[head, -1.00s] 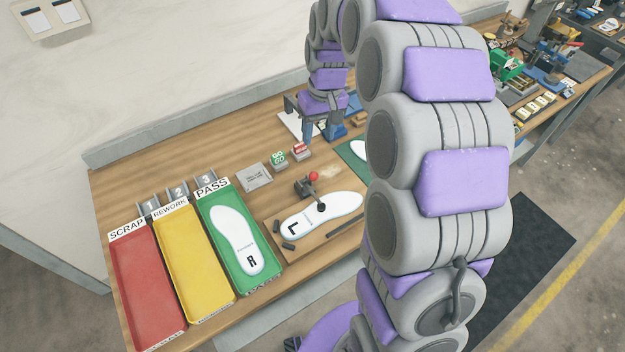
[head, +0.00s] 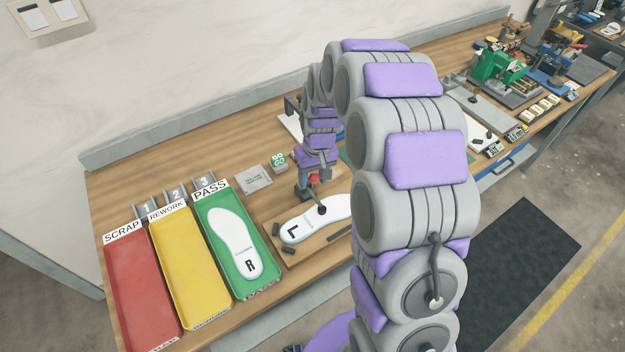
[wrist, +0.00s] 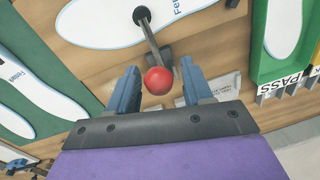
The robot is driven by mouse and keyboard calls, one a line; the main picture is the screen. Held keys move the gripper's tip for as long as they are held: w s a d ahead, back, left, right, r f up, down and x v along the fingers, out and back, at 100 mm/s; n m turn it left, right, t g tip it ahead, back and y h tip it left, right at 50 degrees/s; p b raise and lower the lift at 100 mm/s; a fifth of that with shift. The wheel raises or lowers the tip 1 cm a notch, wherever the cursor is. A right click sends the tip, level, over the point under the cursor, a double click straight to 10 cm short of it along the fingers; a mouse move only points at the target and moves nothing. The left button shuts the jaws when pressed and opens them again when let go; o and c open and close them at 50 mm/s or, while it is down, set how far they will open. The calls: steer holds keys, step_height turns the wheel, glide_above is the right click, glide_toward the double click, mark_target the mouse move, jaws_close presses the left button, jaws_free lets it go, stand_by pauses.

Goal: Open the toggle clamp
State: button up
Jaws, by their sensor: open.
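The toggle clamp has a red ball knob (wrist: 158,80) on a dark metal lever (wrist: 150,42). Its black rubber foot (head: 322,209) rests on the white left insole (head: 300,229), marked L, on a wooden board. My gripper (wrist: 160,84) is open, with its blue fingers on either side of the red knob and apart from it in the wrist view. In the head view my gripper (head: 310,188) is over the clamp and hides most of its lever and base; a bit of the red knob (head: 314,178) shows between the fingers.
Red (head: 139,290), yellow (head: 190,275) and green (head: 208,248) trays stand at the left. The green one holds an R insole (head: 235,242). A grey plate (head: 253,179) and a green GO block (head: 280,162) lie behind the clamp. Dark stops flank the insole.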

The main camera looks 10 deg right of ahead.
steer(key=shift+f, duration=0.5)
jaws_close()
stand_by(0.3)
